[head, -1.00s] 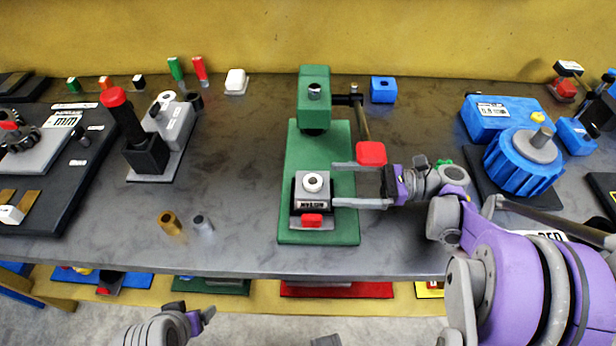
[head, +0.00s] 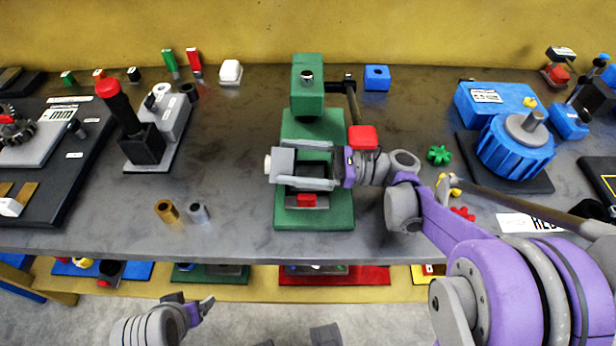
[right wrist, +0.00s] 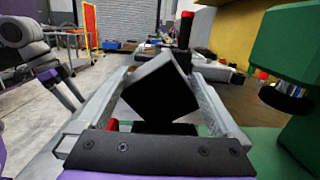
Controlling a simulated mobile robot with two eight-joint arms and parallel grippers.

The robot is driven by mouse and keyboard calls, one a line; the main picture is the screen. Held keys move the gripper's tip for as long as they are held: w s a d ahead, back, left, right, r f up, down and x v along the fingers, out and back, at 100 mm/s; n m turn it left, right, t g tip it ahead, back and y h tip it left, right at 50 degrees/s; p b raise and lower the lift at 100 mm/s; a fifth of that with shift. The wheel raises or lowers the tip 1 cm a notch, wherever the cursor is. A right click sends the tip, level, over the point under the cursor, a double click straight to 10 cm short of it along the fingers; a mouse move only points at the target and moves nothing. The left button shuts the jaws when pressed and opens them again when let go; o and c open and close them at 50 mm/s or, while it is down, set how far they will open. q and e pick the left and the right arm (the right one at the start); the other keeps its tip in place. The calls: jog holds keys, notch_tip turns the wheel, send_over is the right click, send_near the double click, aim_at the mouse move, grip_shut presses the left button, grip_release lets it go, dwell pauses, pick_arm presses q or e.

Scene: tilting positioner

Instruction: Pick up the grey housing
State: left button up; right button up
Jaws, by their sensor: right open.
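The grey housing (head: 282,166), a block with a white round boss, is tipped over so the boss points left in the head view. It is above the green press's (head: 285,218) lower plate. My right gripper (head: 305,168) is open, its two fingers reaching left on either side of the housing. In the right wrist view a dark tilted block face (right wrist: 160,92), seemingly the housing, lies between the fingers; contact cannot be told. My left gripper (head: 192,306) is low in front of the table, empty, its fingers apart; it also shows in the right wrist view (right wrist: 66,92).
The press's green head (head: 307,90) and its lever with a red knob (head: 362,138) stand close behind my right gripper. A red button (head: 306,200) is at the front of the press. Brass (head: 167,211) and grey (head: 198,213) bushings lie to the left. A blue motor (head: 515,150) stands right.

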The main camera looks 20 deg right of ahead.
jog(key=f, duration=0.1)
jog(key=f+h, duration=0.1)
jog(key=f, duration=0.1)
jog(key=shift+s+a+f+g, duration=0.2)
jog(key=shift+g, duration=0.1)
jog(key=c, duration=1.6)
jog(key=shift+r, duration=0.15)
jog(key=shift+w+r, duration=0.1)
jog(key=shift+r, duration=0.6)
jog(key=shift+d, duration=0.6)
jog(key=v, duration=0.9)
jog(key=p+v, duration=0.1)
jog(key=v, duration=0.4)
jog(key=shift+d+r, duration=0.35)
jog(key=shift+p+v, duration=0.8)
jog(key=shift+s+d+f, duration=0.1)
jog(key=shift+s+d, duration=0.1)
jog(key=shift+d, duration=0.05)
